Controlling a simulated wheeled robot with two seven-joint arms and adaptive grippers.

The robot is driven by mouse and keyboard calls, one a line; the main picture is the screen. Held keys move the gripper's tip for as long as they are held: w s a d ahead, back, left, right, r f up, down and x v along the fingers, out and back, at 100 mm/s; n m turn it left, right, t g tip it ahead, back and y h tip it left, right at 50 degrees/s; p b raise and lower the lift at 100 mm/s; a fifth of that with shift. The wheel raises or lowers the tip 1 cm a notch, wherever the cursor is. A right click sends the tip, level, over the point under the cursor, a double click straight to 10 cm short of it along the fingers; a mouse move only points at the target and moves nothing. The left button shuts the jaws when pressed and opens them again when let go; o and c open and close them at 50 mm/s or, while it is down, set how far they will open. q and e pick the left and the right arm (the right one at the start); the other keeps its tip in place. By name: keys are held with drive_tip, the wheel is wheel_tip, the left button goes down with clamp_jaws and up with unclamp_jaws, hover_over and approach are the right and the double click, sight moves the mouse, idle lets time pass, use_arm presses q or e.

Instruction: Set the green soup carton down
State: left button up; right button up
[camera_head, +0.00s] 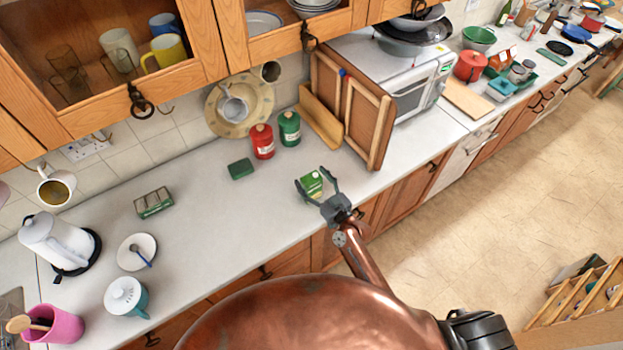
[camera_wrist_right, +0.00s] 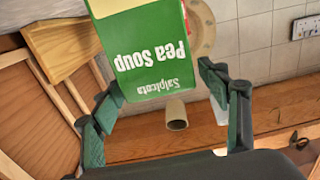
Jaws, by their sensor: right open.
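The green soup carton (camera_head: 312,184), with a pale top, is near the worktop's front edge and appears to stand on it; its base is hard to see. In the right wrist view the carton (camera_wrist_right: 158,58) shows its "Pea Soup" label upside down. My right gripper (camera_head: 314,181) is open, with one finger on each side of the carton. In the wrist view gaps show between the carton and both fingers (camera_wrist_right: 160,100). My left gripper is not in view.
The pale worktop (camera_head: 230,225) is clear left of the carton. A red canister (camera_head: 262,141), a green canister (camera_head: 289,128) and a dark green block (camera_head: 240,169) are behind it. Wooden frames (camera_head: 365,120) lean beside the microwave (camera_head: 415,85) at the right.

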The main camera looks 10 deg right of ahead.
drive_tip(key=shift+r, duration=0.1)
drive_tip(key=shift+s+d, duration=0.1)
drive_tip(key=shift+s, duration=0.05)
drive_tip(key=b+v, duration=0.2)
drive_tip(key=v, duration=0.9)
drive_tip(key=shift+s, duration=0.35)
